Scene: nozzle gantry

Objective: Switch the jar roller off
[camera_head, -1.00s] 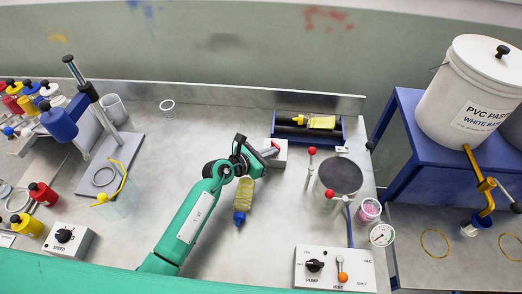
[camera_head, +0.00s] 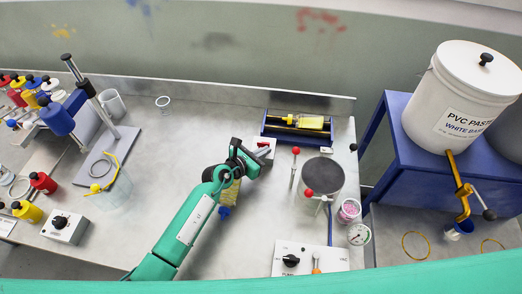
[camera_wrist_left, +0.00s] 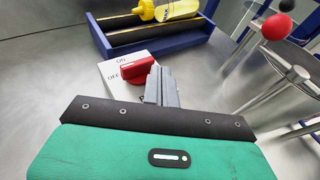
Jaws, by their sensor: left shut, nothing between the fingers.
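The jar roller (camera_head: 268,137) is a blue frame with black rollers at the back of the bench, with a yellow bottle (camera_head: 312,122) lying on it. Its switch box (camera_wrist_left: 111,68) is white, marked ON and OFF, and stands in front of the frame. A red knob (camera_wrist_left: 130,69) sits on the box; which mark it points to I cannot tell. My left gripper (camera_head: 262,154) is shut and empty. In the left wrist view its fingertips (camera_wrist_left: 160,80) are right beside the knob and cover part of the box; contact is unclear. My right gripper is out of view.
A yellow bottle with a blue cap (camera_head: 224,211) is partly hidden under my left arm. Red-knobbed posts and a round dark-topped pot (camera_head: 323,175) stand right of the switch box. A pump panel (camera_head: 310,256) is at the front.

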